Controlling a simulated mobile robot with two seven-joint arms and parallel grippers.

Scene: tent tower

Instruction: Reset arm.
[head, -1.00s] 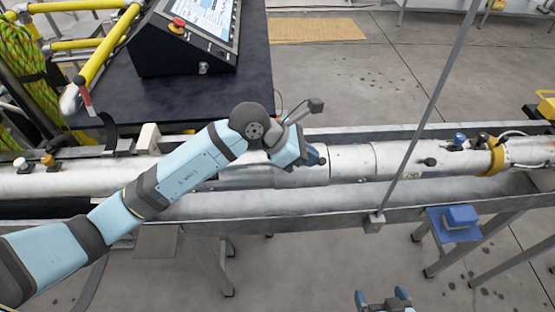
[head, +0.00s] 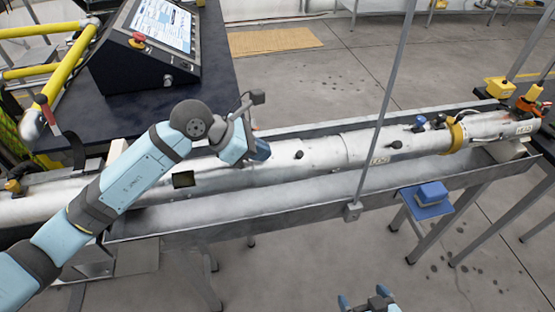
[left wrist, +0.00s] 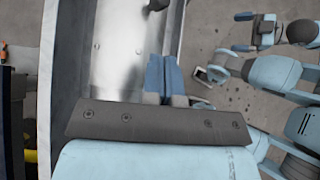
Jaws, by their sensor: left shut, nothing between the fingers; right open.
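My left gripper (head: 262,150) is at the end of the pale blue arm coming in from the left in the head view. It is shut and empty, over or just behind the long white tube (head: 320,152); the exact gap cannot be told. In the left wrist view its blue fingers (left wrist: 164,76) are together, with the metal tube (left wrist: 125,50) beside them to the left. My right gripper (head: 365,302) is at the bottom edge of the head view. Its blue fingers are apart and it holds nothing, over the floor in front of the trough.
The tube lies in a long grey metal trough (head: 300,209). A thin upright rod (head: 385,95) rises from its front edge. A console (head: 155,45) stands on a dark table (head: 222,95) at back left. Floor shows beyond.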

